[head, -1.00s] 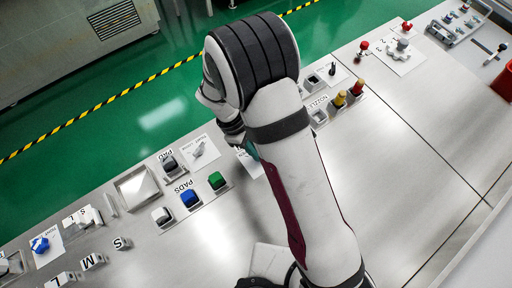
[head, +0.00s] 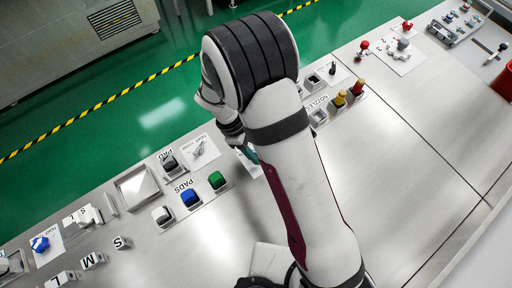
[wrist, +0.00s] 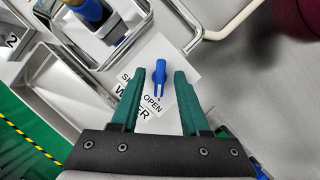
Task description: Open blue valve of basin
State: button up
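The blue valve handle (wrist: 159,76) is a small lever on a white plate (wrist: 182,62) marked "SHUT", "OPEN" and "WATER" in the wrist view. It points roughly up the picture, with its lower end near the word "OPEN". My gripper (wrist: 159,82) is open, with one green finger on each side of the handle and a visible gap on both sides. I cannot tell how far above the plate the fingertips are. A metal basin (wrist: 62,82) lies left of the plate. In the head view my arm hides the valve and most of the gripper.
A bent pale pipe (wrist: 222,33) runs close by the plate in the wrist view. A blue-and-tan object (wrist: 92,12) stands in a metal holder.

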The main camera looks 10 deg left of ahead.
jog(key=v, duration=1.6)
jog(key=shift+d, duration=0.15)
jog(key=s+d+r+m+g+y, duration=0.1)
jog(key=s+d+r+m, duration=0.15)
jog(key=d+m, duration=0.2)
jog(key=s+d+r+m+y, duration=0.1)
jog(key=d+r+m, duration=0.2)
jog(key=d, duration=0.3)
jog(key=s+d+m+y, duration=0.2)
jog(key=s+d+m, duration=0.2)
jog(key=s+m, duration=0.2)
jog(key=s+d+m+t+y, duration=0.1)
jog(key=s+d+m+y, duration=0.1)
jog(key=s+m, duration=0.5)
jog(key=shift+s+d+m, duration=0.3)
jog(key=shift+d+m, duration=0.6)
jog(key=shift+m, duration=0.15)
jog(key=shift+f, duration=0.1)
